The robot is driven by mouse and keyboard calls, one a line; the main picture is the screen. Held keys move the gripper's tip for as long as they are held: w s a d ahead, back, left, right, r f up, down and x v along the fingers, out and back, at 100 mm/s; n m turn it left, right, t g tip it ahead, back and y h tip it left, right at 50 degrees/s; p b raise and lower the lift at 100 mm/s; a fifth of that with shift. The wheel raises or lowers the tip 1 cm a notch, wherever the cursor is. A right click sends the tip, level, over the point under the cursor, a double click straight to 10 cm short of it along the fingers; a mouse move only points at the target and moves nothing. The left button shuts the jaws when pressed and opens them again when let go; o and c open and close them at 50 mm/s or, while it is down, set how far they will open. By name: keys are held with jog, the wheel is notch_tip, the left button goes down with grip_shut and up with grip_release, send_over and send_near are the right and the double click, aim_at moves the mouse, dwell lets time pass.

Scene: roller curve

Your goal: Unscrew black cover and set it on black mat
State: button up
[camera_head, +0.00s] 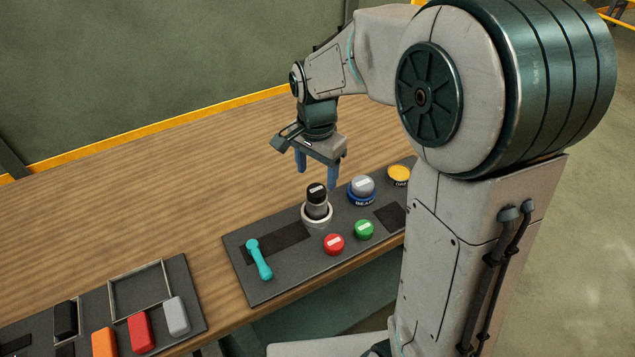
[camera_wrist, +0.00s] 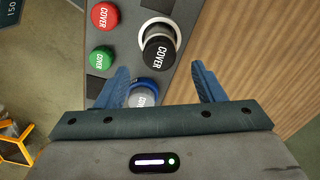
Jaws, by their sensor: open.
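The black cover (camera_head: 316,194) stands upright on a cylinder inside a pale ring on the grey panel. In the wrist view the black cover (camera_wrist: 158,52) shows its COVER label, just beyond the fingertips. My gripper (camera_head: 317,174) is open and empty, with its blue fingers above the panel near the cover. It also shows in the wrist view (camera_wrist: 160,70), with nothing between the fingertips. Two flat dark patches could be the black mat: a small one (camera_head: 391,215) at the panel's right and a longer one (camera_head: 287,239) beside the teal lever.
A red cover (camera_head: 334,243), a green cover (camera_head: 364,229), a grey-topped jar with a blue ring (camera_head: 362,188) and a yellow-topped item (camera_head: 399,174) stand close by. The wooden table (camera_head: 190,170) behind is clear.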

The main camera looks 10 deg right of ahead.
aim_at(316, 189)
jog(key=shift+f, duration=2.55)
jog(key=c, duration=1.2)
jog(key=shift+o, duration=0.2)
jog(key=n, duration=0.7)
jog(key=shift+n, duration=0.3)
jog(key=n, duration=0.4)
jog(key=shift+r+p, duration=0.1)
jog(key=shift+p, duration=0.2)
jog(key=shift+n, duration=1.7)
